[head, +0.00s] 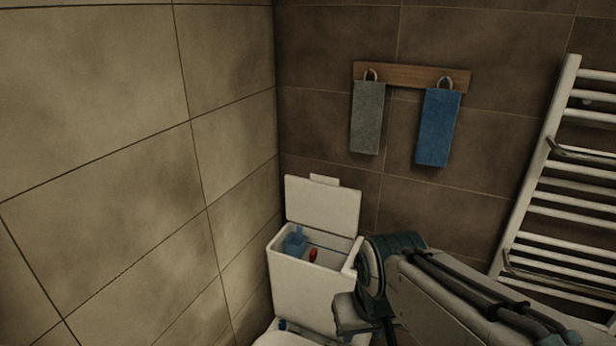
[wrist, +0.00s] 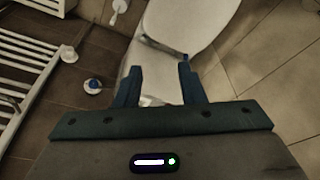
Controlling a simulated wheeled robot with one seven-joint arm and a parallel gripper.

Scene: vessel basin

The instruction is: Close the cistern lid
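The white cistern (head: 303,292) stands against the tiled wall in the head view. Its lid (head: 322,205) is open, standing up and leaning back at the rear of the cistern, with a small tab on its top edge. A blue part (head: 295,243) and a red part (head: 313,255) show inside the open tank. My arm reaches in from the lower right, its wrist close to the cistern's right side. In the wrist view my gripper (wrist: 158,74) has its two fingers apart with nothing seen held between them. White toilet surfaces (wrist: 198,22) lie beyond the fingers. The lid cannot be made out there.
A grey towel (head: 367,117) and a blue towel (head: 438,128) hang from a wooden rack (head: 410,76) above the cistern. The left tiled wall is close to the cistern. A small round white-and-blue fitting (wrist: 92,86) shows in the wrist view.

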